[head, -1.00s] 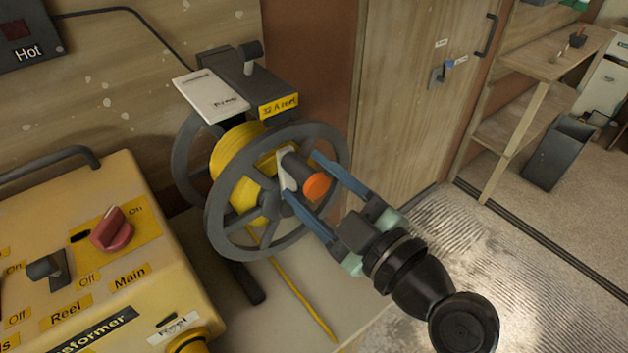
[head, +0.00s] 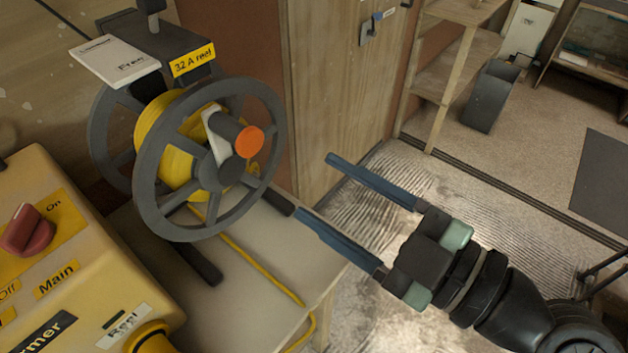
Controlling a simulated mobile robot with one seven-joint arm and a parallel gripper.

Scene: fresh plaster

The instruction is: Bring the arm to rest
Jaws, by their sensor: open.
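My gripper (head: 312,185) is open and empty, with its two blue fingers spread wide and pointing to the upper left. It is to the right of the cable reel (head: 276,176), apart from it. The reel has dark spoked wheels, yellow cable wound on it, and a crank handle with an orange end (head: 249,142) on its near side. Nothing is between the fingers. My wrist and forearm reach in from the lower right corner.
The yellow transformer box (head: 90,275) with a red switch (head: 27,230) stands at the left. The reel stands on a pale bench (head: 262,305) with a yellow cable hanging over its edge. A wooden cabinet (head: 340,90) is behind. Metal floor plate (head: 450,190) and carpet are open at the right.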

